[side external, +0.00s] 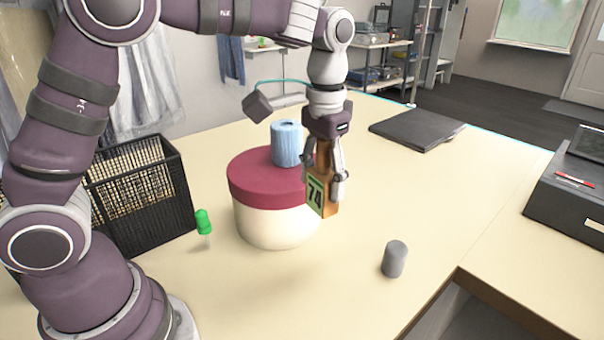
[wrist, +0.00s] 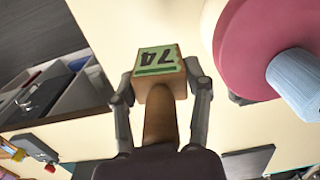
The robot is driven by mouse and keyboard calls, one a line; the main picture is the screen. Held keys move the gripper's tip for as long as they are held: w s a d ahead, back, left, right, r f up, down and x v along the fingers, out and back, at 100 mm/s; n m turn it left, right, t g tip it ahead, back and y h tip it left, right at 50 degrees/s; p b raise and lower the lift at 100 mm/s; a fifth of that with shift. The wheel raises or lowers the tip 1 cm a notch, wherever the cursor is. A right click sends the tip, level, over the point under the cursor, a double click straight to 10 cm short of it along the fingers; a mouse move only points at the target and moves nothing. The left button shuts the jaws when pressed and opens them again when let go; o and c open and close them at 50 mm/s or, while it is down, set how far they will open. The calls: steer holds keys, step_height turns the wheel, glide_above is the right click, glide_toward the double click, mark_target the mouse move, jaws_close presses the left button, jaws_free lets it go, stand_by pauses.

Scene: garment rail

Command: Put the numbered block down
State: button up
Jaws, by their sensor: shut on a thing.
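The numbered block (side external: 320,192) is a wooden piece with a green face marked 74. My gripper (side external: 330,190) is shut on it, just right of the round box in the side view. The block appears to be held above the table, though its exact height is hard to tell. In the wrist view the block (wrist: 161,72) sits between the two fingers of my gripper (wrist: 160,90), with the green 74 face showing and a brown wooden part reaching toward the wrist.
A round cream box with a dark red lid (side external: 250,180) carries a blue ribbed cylinder (side external: 287,143). A black wire basket (side external: 140,195), a green-capped item (side external: 204,222), a grey cylinder (side external: 395,259) and a dark folder (side external: 417,130) stand around.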

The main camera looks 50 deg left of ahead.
steer(key=shift+d, duration=0.65)
steer(key=a, duration=0.5)
steer(key=d, duration=0.5)
steer(key=shift+d, duration=0.3)
steer(key=a+r+n, duration=0.2)
steer(key=a+n, duration=0.2)
steer(key=a, duration=0.5)
steer(key=a+r+n, duration=0.2)
steer(key=a+n, duration=0.3)
steer(key=a, duration=0.4)
steer(key=shift+a, duration=0.2)
steer(key=s+a+n, duration=0.1)
steer(key=a+n, duration=0.2)
steer(key=s+a+n, duration=0.2)
steer(key=a+n, duration=0.1)
steer(key=a, duration=0.1)
steer(key=s+a+n, duration=0.2)
steer(key=a+n, duration=0.2)
steer(key=shift+s+a+f, duration=0.15)
steer(key=shift+s+f, duration=0.1)
steer(key=shift+f, duration=0.1)
step_height(320, 180, down, 17)
steer(key=shift+f, duration=0.4)
